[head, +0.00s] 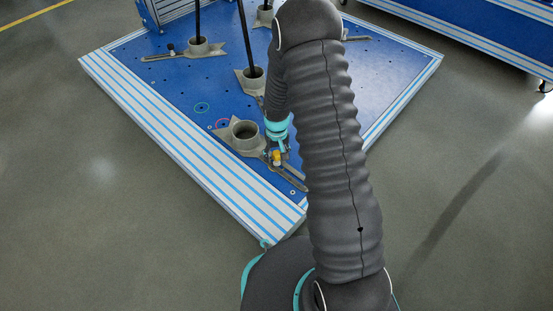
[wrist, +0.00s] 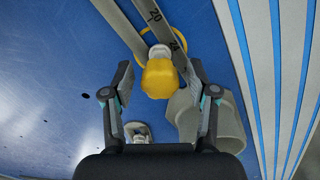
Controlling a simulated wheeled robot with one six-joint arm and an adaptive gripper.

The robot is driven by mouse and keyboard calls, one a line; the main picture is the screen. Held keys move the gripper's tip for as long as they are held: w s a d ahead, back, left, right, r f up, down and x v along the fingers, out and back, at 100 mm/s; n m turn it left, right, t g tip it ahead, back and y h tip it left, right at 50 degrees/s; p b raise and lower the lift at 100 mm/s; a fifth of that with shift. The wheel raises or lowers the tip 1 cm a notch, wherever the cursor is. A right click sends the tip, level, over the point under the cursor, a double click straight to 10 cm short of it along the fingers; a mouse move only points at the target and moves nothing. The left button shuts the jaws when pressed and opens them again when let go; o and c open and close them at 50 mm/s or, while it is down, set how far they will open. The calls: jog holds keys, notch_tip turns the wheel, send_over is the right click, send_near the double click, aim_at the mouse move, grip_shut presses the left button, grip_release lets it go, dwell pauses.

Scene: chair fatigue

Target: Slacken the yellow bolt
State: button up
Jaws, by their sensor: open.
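The yellow bolt (wrist: 159,79) has a faceted yellow head and shows near the middle of the wrist view. It stands at a slotted metal bar with printed numbers (wrist: 166,32), with a yellow ring around its base. In the head view the yellow bolt (head: 277,157) is small, just below my gripper (head: 279,147). My gripper (wrist: 158,84) is open in the wrist view, with one finger on each side of the bolt head. Gaps show between the fingers and the bolt, and I see no contact. My arm hides part of the fixture in the head view.
A grey cup-shaped holder (wrist: 222,125) stands close to the right finger; it also shows in the head view (head: 236,140). Other holders with black poles (head: 197,47) stand further back on the blue platform (head: 180,85). Its striped edge (head: 190,150) borders open grey floor.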

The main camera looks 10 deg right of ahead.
jog(key=m, duration=0.4)
dwell(0.3)
jog(key=m, duration=0.4)
grip_shut()
jog(key=shift+n, duration=2)
